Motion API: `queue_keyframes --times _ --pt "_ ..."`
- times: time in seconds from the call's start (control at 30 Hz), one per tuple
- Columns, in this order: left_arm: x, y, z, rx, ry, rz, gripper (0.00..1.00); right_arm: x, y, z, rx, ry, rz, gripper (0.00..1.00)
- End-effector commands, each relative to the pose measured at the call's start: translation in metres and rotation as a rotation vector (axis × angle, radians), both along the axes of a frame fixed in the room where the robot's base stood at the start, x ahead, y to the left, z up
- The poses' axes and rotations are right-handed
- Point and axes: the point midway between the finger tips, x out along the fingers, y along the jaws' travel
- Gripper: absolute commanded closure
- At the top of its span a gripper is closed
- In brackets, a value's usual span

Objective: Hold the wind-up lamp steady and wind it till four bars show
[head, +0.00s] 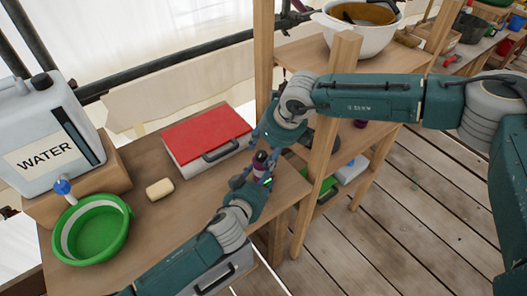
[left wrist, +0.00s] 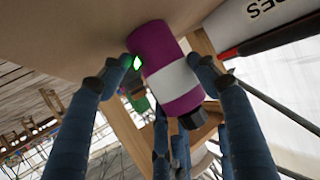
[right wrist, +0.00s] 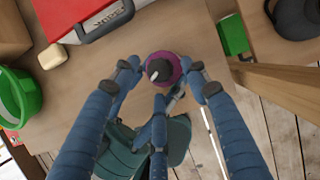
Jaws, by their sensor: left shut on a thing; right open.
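The wind-up lamp (head: 260,163) is a small purple cylinder with a white band and a dark end piece. It stands near the bench's right edge. My left gripper (head: 255,178) is shut around its body; the left wrist view shows the lamp (left wrist: 172,68) between the fingers. A small bright green mark shows beside the lamp at one left finger; I cannot tell whether it is a lit bar. My right gripper (right wrist: 162,66) is open above the lamp, its fingers on either side of the dark top piece (right wrist: 158,71). I cannot tell whether they touch it.
On the bench (head: 185,215) are a red-lidded case (head: 205,135), a soap-like block (head: 159,189), a green basin (head: 92,230) and a water container (head: 45,135). A wooden shelf post (head: 325,150) stands close to my right arm. Free bench top lies left of the lamp.

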Motion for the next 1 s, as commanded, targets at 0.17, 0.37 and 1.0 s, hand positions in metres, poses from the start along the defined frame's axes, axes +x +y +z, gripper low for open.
queue_keyframes --times 0.17,0.37,1.0 --pt "0.000 0.000 -0.001 0.001 0.001 0.001 0.70 0.004 0.004 -0.014 0.001 0.000 0.001 0.54" --pt "0.000 0.001 -0.001 0.001 0.001 0.001 0.70 0.005 0.005 -0.016 0.001 -0.002 0.001 0.54" --pt "0.000 0.000 -0.001 0.001 0.002 0.000 0.70 0.006 0.004 -0.015 0.001 -0.004 -0.002 0.98"
